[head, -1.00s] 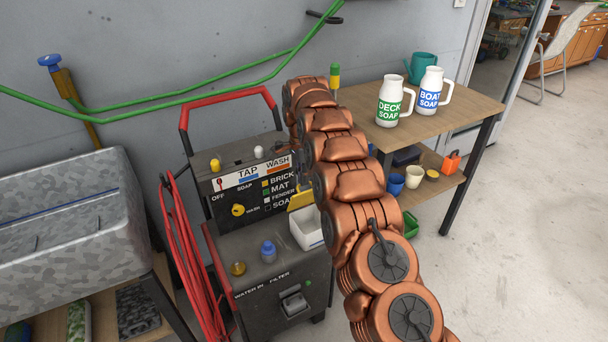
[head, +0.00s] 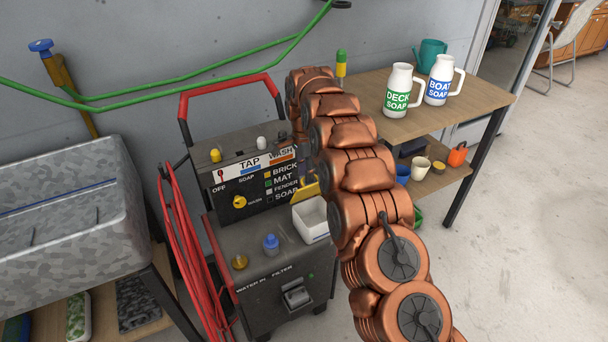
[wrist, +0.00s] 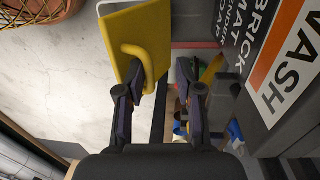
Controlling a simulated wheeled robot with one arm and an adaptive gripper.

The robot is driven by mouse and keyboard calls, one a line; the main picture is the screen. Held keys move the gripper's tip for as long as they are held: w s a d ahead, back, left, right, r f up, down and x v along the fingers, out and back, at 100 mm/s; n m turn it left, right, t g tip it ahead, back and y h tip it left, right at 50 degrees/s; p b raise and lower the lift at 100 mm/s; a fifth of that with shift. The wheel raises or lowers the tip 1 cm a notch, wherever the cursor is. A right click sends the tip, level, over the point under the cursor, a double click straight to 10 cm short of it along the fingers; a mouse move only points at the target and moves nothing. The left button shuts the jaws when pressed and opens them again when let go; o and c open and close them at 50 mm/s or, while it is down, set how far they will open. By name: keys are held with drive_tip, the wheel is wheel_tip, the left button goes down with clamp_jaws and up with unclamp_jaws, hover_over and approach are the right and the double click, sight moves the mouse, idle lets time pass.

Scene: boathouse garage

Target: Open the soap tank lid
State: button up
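The soap tank is a small white open box (head: 312,232) on the washer cart, with its inside showing in the head view. Its yellow lid (head: 305,192) stands raised at the tank's back edge, partly hidden by my arm. In the wrist view the lid (wrist: 152,28) is a flat yellow panel with a looped yellow handle (wrist: 133,49). My gripper (wrist: 160,78) is open, its dark fingers apart. The handle's lower end lies between them, close to the left finger; I cannot tell whether they touch.
The cart's control panel (head: 254,185) stands behind the tank. Red hose (head: 183,255) hangs at its left. A blue-capped filler (head: 270,243) is on the cart top. A wooden table (head: 440,105) with two soap jugs is at right. Clear floor (head: 520,240) lies beyond.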

drive_tip(key=shift+r, duration=0.15)
wheel_tip(320, 180, up, 10)
idle(0.8)
